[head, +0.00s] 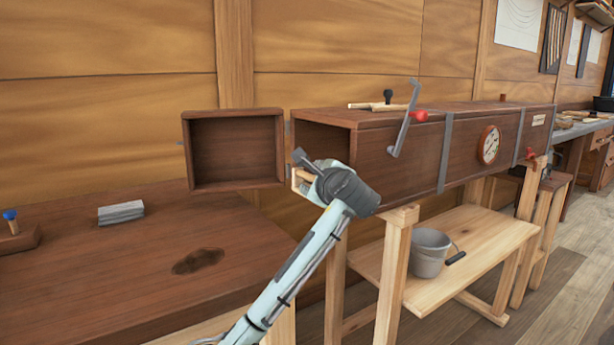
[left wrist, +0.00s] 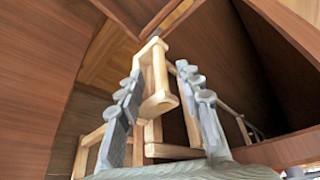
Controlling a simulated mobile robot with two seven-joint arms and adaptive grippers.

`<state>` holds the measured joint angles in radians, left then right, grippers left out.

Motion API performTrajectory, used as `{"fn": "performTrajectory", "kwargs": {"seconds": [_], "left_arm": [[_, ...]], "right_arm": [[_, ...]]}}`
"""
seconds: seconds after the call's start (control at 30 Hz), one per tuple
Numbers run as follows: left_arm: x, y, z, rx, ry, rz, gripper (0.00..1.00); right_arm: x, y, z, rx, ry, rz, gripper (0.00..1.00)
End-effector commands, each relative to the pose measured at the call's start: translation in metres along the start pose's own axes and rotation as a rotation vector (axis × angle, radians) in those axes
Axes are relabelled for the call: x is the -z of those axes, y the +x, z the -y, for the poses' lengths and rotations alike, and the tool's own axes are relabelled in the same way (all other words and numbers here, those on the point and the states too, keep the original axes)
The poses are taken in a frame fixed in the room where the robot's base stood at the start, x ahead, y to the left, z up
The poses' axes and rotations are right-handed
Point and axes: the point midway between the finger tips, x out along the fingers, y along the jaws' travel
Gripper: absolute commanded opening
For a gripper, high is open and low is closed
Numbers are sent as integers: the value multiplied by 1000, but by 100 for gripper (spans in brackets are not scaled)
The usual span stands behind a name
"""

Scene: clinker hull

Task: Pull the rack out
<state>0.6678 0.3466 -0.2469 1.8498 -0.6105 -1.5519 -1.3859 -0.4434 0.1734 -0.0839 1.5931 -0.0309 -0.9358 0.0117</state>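The rack (head: 300,181) is a pale wooden frame at the open left end of a long dark wooden box (head: 400,150). In the head view only a small part of it shows beside my left gripper (head: 308,168). In the left wrist view the rack (left wrist: 157,103) runs back into the box. The two fingers of my left gripper (left wrist: 163,95) stand apart, with a wooden piece of the rack between them. I see gaps between that piece and both fingers, so the gripper looks open. My right gripper is not in view.
The box door (head: 236,150) hangs open to the left. A dark bench (head: 110,265) lies at the left, with a grey block (head: 121,212) on it. A grey lever (head: 404,120) sticks up at the box front. A bucket (head: 429,252) stands on the trestle shelf below.

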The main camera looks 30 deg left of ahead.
Motion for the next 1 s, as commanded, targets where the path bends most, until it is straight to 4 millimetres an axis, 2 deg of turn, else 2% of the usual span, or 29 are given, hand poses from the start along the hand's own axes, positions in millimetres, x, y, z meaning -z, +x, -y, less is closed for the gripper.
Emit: {"fn": "performTrajectory", "kwargs": {"seconds": [0.1, 0.3, 0.63, 0.67, 0.93, 1.0], "left_arm": [[-1, 20, 0, -3, 0, 2, 36], [0, 43, 0, -2, 0, 0, 36], [0, 48, 0, 1, -1, -1, 36], [0, 48, 0, 0, -1, -1, 35], [0, 48, 0, 0, -1, -1, 1], [0, 48, 0, 0, -1, -1, 0]], "right_arm": [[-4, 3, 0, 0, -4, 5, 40], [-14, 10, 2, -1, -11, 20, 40], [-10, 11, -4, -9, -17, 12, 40], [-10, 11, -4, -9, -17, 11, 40], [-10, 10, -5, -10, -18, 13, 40], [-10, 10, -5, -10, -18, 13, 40]]}}
